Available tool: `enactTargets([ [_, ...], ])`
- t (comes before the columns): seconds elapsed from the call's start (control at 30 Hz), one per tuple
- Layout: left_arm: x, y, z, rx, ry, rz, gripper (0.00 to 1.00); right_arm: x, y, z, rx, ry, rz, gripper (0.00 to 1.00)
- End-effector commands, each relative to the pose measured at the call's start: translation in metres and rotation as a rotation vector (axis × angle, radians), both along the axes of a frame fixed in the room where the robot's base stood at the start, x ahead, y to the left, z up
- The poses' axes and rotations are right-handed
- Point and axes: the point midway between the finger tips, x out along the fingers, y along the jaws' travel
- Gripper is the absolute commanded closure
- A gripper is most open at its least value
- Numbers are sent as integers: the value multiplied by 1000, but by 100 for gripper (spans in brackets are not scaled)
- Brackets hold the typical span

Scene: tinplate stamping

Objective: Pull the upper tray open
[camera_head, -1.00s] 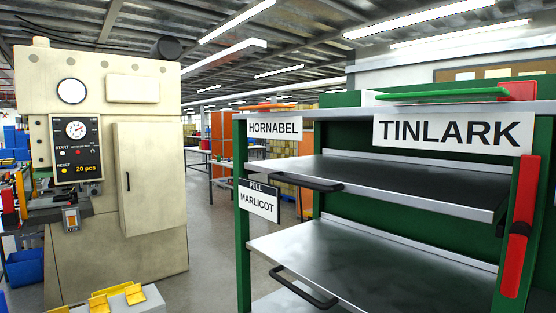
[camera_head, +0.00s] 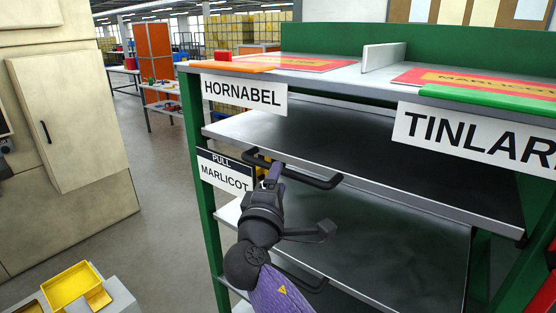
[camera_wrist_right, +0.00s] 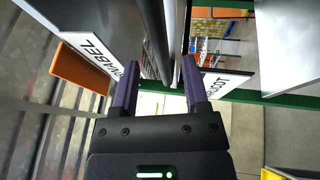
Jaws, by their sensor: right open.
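The upper tray (camera_head: 410,150) is a dark metal shelf in the green rack, with a light front edge and a black bar handle (camera_head: 325,182). My right gripper (camera_head: 268,168) is at the left part of that handle, reaching up from below. In the right wrist view its two purple fingers (camera_wrist_right: 163,75) are apart, with a long bar running between them. I cannot tell whether either finger touches it. The sign reading PULL MARLICOT (camera_head: 224,172) hangs just left of the handle. My left gripper is not in view.
The lower tray (camera_head: 400,245) lies below, partly behind my right arm. The HORNABEL sign (camera_head: 244,93) and TINLARK sign (camera_head: 480,135) hang from the rack's top. A beige machine (camera_head: 75,130) stands left, with a yellow bin (camera_head: 70,287) in front. Floor between is clear.

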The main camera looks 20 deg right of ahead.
Motion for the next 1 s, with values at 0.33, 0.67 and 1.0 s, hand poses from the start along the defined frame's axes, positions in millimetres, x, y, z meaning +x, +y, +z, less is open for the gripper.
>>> enactTargets([
  [0.33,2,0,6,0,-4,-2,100,33,-18,6,2,2,1,42],
  [0.67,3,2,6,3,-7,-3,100,33,-18,5,2,2,1,69],
  [1.0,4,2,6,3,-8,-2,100,33,-18,5,3,3,1,100],
])
